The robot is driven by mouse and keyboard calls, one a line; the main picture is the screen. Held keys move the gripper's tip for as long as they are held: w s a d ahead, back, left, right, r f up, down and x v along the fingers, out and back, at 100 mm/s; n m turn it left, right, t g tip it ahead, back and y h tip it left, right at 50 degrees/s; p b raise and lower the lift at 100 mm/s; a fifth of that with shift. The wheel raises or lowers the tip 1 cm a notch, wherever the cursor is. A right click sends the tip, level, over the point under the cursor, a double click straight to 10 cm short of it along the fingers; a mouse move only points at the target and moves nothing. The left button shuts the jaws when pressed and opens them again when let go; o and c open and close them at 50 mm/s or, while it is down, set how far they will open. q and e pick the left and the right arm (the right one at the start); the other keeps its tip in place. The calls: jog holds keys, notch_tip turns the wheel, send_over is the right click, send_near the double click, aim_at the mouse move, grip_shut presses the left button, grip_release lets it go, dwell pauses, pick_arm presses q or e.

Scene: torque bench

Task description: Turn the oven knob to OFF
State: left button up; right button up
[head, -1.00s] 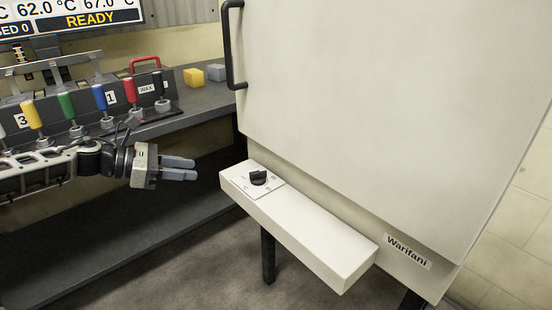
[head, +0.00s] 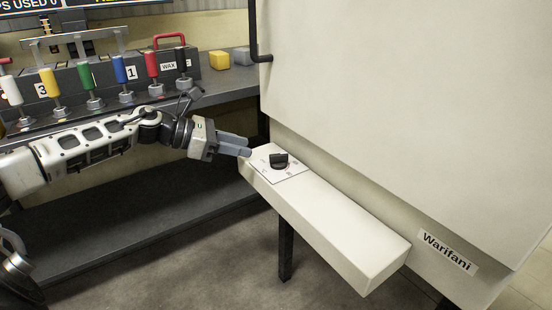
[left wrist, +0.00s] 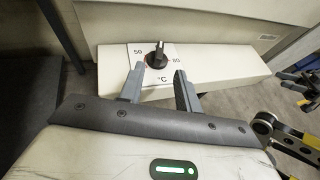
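The oven knob (head: 279,160) is black and sits on a white plate on top of the white control ledge in front of the oven. My left gripper (head: 248,147) is just left of the knob in the head view. In the left wrist view its two fingers (left wrist: 158,82) are apart, one on each side short of the knob, with nothing between them. My right gripper does not show clearly.
The white oven door (head: 400,110) with a black handle (head: 257,45) rises behind the ledge (head: 330,220). A dark bench (head: 226,93) on the left holds a rack of coloured-handled tools (head: 87,80) and yellow (head: 219,60) and grey blocks. Floor is clear in front.

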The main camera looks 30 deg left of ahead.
aim_at(279, 154)
pick_arm(q)
jog(key=x, duration=0.9)
jog(key=shift+w+d+f, duration=0.1)
jog(key=shift+w+d, duration=0.05)
jog(key=shift+w, duration=0.05)
grip_shut()
